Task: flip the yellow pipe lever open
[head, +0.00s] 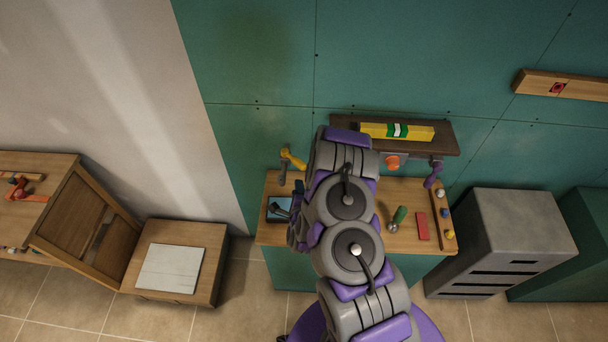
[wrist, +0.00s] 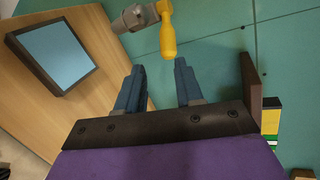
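The yellow lever (head: 293,157) sits on a grey pipe (head: 283,174) at the left of the workbench, in front of the green wall. In the wrist view, the yellow lever (wrist: 168,36) hangs from the grey pipe fitting (wrist: 134,18) at the top centre. My gripper (wrist: 159,82) is open and empty, its two blue-grey fingers spread apart. The lever lies beyond the fingertips, roughly in line with the gap and apart from both fingers. In the head view my arm hides the gripper's fingers.
A dark-framed tablet (wrist: 52,55) lies on the wooden workbench (head: 408,240). A dark shelf (head: 447,139) with a yellow-green level (head: 380,131) is on the wall, right of the lever. A green-handled tool (head: 399,215) and a red block (head: 422,226) lie on the bench's right side.

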